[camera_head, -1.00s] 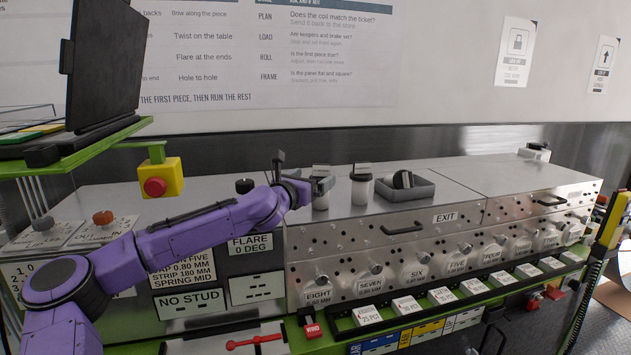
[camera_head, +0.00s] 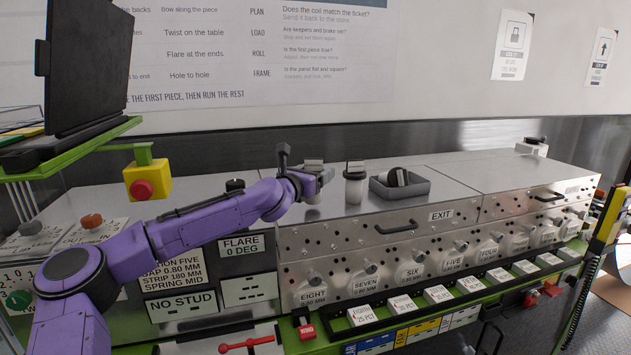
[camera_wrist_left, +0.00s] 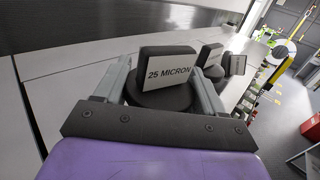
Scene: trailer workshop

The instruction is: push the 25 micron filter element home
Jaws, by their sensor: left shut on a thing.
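The 25 micron filter element (camera_wrist_left: 168,75) shows in the left wrist view as a dark round cap with an upright tab labelled "25 MICRON". My left gripper (camera_wrist_left: 160,90) has one finger on each side of the cap and is shut on it. In the head view my left gripper (camera_head: 318,176) is at the top of the steel cabinet, around the leftmost of the small canisters (camera_head: 312,186). The gripper covers much of that canister, and how deep the element sits in it cannot be told. My right gripper is not in view.
A second canister (camera_head: 355,188) with a dark cap stands just right of the gripper. A grey tray (camera_head: 427,187) holding a dark round part sits beyond it. The steel top (camera_head: 480,172) is clear farther right. A yellow box with a red button (camera_head: 147,181) hangs at left.

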